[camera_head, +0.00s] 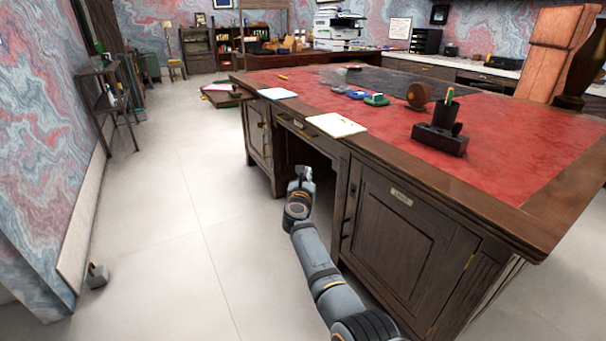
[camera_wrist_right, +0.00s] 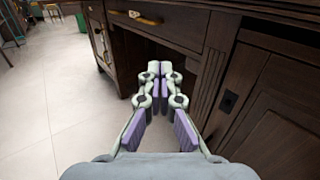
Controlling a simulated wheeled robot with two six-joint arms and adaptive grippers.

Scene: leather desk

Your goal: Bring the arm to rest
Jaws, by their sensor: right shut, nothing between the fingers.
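My right arm (camera_head: 318,262) reaches from the bottom of the head view along the front of the desk. Its gripper (camera_head: 303,172) is in front of the desk's dark knee opening, below the desktop edge. In the right wrist view, the right gripper (camera_wrist_right: 154,70) has its fingertips together with nothing between them. The drawer front and knee opening lie just beyond the fingers. It seems to touch nothing. My left gripper does not show in either view.
The wooden desk (camera_head: 400,240) with a red leather top stands close on the right. On it are a pen holder (camera_head: 441,135), white papers (camera_head: 337,124) and a round brown object (camera_head: 419,94). Open floor (camera_head: 170,220) lies left.

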